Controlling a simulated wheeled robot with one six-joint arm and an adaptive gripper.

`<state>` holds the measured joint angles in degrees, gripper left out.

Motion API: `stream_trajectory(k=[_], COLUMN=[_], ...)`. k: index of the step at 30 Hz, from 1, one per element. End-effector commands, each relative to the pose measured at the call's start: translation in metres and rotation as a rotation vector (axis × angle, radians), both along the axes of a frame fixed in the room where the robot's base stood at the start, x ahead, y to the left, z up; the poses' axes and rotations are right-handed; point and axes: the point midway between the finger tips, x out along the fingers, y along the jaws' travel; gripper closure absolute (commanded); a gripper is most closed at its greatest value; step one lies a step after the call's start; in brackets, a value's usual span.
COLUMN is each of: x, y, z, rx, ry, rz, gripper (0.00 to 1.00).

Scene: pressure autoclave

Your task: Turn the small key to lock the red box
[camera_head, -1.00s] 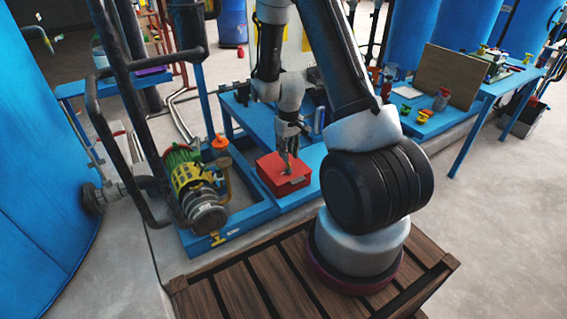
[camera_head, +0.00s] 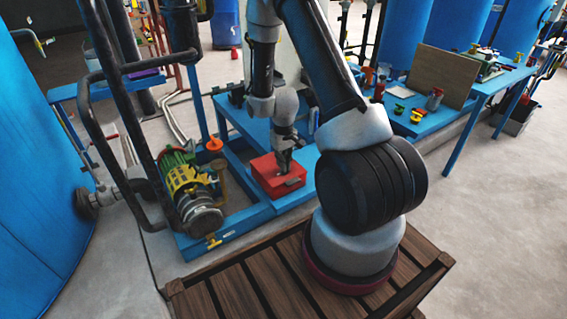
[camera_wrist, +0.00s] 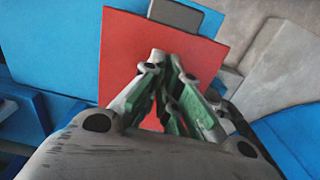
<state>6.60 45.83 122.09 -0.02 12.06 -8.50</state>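The red box (camera_head: 262,172) sits on a blue stand left of my arm, with a grey tab on its near edge. Its red face (camera_wrist: 122,55) fills the middle of the wrist view, with the grey tab (camera_wrist: 175,13) at the top. My gripper (camera_head: 284,170) points down at the top of the box. In the wrist view its two fingers (camera_wrist: 166,60) converge, with the tips close together over the red face. I cannot make out the small key; the fingers may hide it. I cannot tell whether the tips touch the box.
A green and yellow pump (camera_head: 187,185) stands close to the left of the box. Dark pipes rise behind it. A blue bench (camera_head: 430,125) with small valves and a brown board (camera_head: 443,76) is at the right. Grey floor is open at the front right.

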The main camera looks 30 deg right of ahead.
Motion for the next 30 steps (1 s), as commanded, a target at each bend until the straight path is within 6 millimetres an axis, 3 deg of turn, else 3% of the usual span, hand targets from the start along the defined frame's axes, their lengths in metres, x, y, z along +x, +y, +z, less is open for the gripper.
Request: stream_trajectory(k=[11,30], x=[-0.0002,-0.0003], y=[-0.0001,0.0], z=[0.0001,0.0001], rx=[0.0,0.0], ry=[0.0,0.001], rz=[-0.105,-0.678], gripper=[1.0,1.0])
